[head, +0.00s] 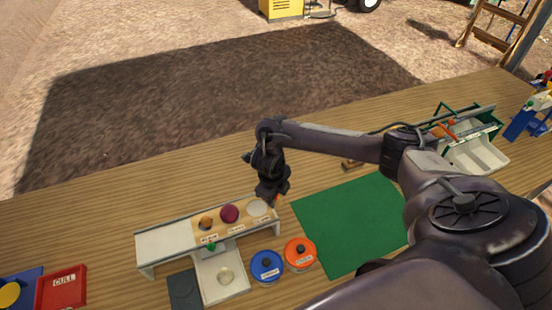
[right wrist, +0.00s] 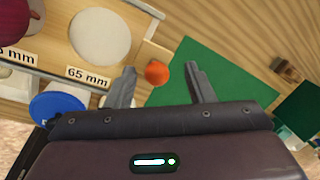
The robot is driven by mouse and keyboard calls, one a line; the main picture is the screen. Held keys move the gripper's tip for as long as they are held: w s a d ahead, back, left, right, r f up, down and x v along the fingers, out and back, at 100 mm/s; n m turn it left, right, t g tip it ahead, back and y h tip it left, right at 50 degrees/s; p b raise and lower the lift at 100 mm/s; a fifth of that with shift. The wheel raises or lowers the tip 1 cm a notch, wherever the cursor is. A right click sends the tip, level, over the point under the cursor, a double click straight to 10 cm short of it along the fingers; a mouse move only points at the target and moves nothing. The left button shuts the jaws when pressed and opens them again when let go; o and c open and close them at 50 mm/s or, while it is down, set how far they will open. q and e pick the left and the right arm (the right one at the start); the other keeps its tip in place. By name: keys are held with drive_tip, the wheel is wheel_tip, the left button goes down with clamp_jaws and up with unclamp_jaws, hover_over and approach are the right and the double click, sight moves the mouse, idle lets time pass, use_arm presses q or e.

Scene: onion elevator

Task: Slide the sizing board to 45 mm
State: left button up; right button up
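The sizing board (head: 243,224) is a wooden strip with round holes, lying in a long white track (head: 165,243). A brown onion (head: 206,223) and a purple onion (head: 229,213) sit at its left and middle holes. The right hole (right wrist: 100,36), labelled 65 mm, is empty and shows white. An orange knob (right wrist: 157,73) is on the board's right end. My right gripper (right wrist: 160,82) is open, its fingers on either side of the knob with gaps visible. In the head view my right gripper (head: 273,199) is at the board's right end. My left gripper is out of view.
In front of the track are a pale tray (head: 233,290), a blue lidded container (head: 267,268) and an orange one (head: 300,257). A green mat (head: 350,225) lies to the right. A red CULL bin (head: 62,292) is at the left. The track's left part is bare.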

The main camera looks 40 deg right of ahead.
drive_tip(key=shift+a, duration=0.1)
wheel_tip(320, 180, up, 2)
drive_tip(key=shift+p, duration=0.8)
drive_tip(key=shift+r+p, duration=0.4)
drive_tip(key=shift+r, duration=1.6)
